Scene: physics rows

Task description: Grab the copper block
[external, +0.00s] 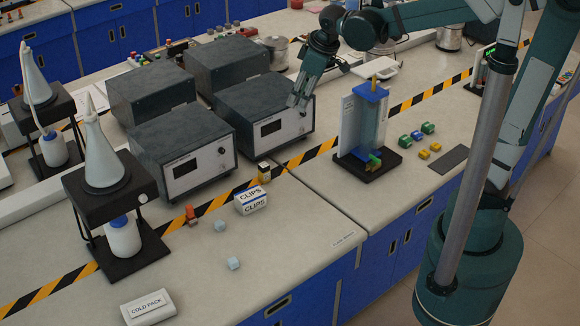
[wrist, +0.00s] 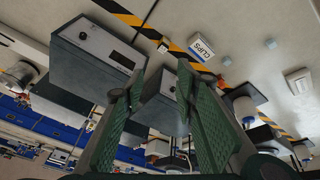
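I cannot pick out a copper block with certainty. A small orange piece (external: 191,214) stands by the striped tape at the lower left in the external view; its material is too small to tell. Small yellow blocks (external: 423,154) lie right of the blue-topped column apparatus (external: 372,95), beside green-and-blue blocks (external: 428,128). My gripper (external: 297,100) is raised above the bench, in front of the grey instrument boxes in the picture. In the wrist view my gripper (wrist: 162,76) has its green-padded fingers spread apart, with nothing held between them.
Grey instrument boxes (external: 183,152) stand in the middle of the bench. A clips box (external: 251,201), pale blue cubes (external: 234,263) and a cold pack (external: 147,307) lie toward the front. Flask stands (external: 104,190) are at left.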

